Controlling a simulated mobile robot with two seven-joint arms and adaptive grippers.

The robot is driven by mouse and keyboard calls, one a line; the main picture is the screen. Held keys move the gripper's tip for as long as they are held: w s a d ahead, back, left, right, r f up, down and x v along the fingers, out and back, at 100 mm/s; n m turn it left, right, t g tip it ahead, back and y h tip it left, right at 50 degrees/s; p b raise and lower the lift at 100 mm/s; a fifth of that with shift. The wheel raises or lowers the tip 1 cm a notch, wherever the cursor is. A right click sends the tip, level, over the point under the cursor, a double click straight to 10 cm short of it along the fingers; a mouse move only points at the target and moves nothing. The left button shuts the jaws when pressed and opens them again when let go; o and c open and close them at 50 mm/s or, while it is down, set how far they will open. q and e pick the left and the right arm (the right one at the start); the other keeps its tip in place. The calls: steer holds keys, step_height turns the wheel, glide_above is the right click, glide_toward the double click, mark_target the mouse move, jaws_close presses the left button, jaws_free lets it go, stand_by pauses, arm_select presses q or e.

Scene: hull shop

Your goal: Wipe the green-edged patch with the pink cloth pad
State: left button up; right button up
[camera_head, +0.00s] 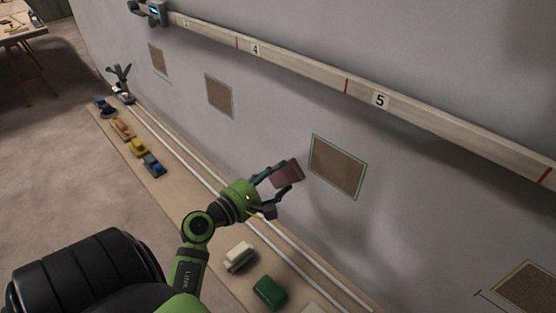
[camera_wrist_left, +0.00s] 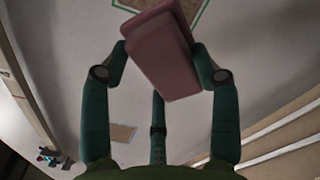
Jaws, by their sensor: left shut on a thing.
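The green-edged patch (camera_head: 338,167) is a brown rectangle with a thin green border on the grey wall. Part of its border shows at the top of the left wrist view (camera_wrist_left: 196,10). My left gripper (camera_head: 279,179) is shut on the pink cloth pad (camera_head: 288,172). In the left wrist view the pad (camera_wrist_left: 163,58) sits tilted between the fingers. In the head view the pad is just left of the patch; I cannot tell how far it is from the wall. My right gripper is not in view.
Other brown patches (camera_head: 219,96) are on the wall. A numbered rail (camera_head: 300,69) runs above them. Below, a board (camera_head: 185,193) with white strips carries a cream block (camera_head: 239,257), a green block (camera_head: 270,292) and several small coloured items.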

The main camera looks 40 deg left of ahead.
arm_select(q)
steer(key=w, duration=0.5)
steer(key=shift+w+d+p, duration=0.3)
steer(key=shift+p, duration=0.05)
steer(key=shift+o, duration=0.7)
steer(key=shift+c, duration=0.9)
steer(key=shift+f, duration=0.1)
steer(key=shift+w, duration=0.9)
steer(key=shift+d, duration=0.1)
